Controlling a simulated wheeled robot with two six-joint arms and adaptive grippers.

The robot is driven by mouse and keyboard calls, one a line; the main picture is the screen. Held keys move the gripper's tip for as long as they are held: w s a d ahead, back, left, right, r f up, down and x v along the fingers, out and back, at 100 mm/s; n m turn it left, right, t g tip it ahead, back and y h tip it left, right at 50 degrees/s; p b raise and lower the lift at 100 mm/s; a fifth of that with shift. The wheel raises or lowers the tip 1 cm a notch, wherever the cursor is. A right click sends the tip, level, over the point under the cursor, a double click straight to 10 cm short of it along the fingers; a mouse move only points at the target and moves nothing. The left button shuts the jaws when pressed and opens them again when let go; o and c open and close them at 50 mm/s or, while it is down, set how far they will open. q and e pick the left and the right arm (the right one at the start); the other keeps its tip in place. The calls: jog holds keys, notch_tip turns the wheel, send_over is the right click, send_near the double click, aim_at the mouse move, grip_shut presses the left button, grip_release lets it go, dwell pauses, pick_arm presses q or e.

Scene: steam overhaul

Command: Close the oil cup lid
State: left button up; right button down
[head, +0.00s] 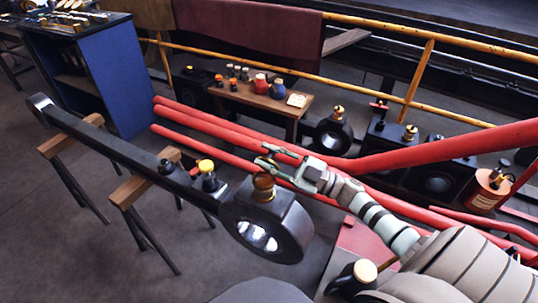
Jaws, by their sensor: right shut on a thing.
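The brass oil cup (264,190) stands upright on top of the dark big end of a long rod (293,215). My right gripper (266,158) reaches in from the right, just above the cup. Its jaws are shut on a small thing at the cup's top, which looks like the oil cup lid. The fingers cover most of it, so its exact angle and whether it touches the rim cannot be told. My left gripper is not in view.
Wooden trestles (140,190) stand under the rod. Red rods (235,122) run behind my gripper. A low bench (255,98) with several small containers and an orange can (488,190) stand farther off.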

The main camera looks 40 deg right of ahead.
jog(key=shift+n, duration=0.4)
jog(key=c, duration=1.4)
grip_release()
jog(key=shift+c, duration=0.2)
jog(key=shift+d, duration=0.1)
jog(key=v, duration=1.2)
jog(key=shift+d, duration=0.1)
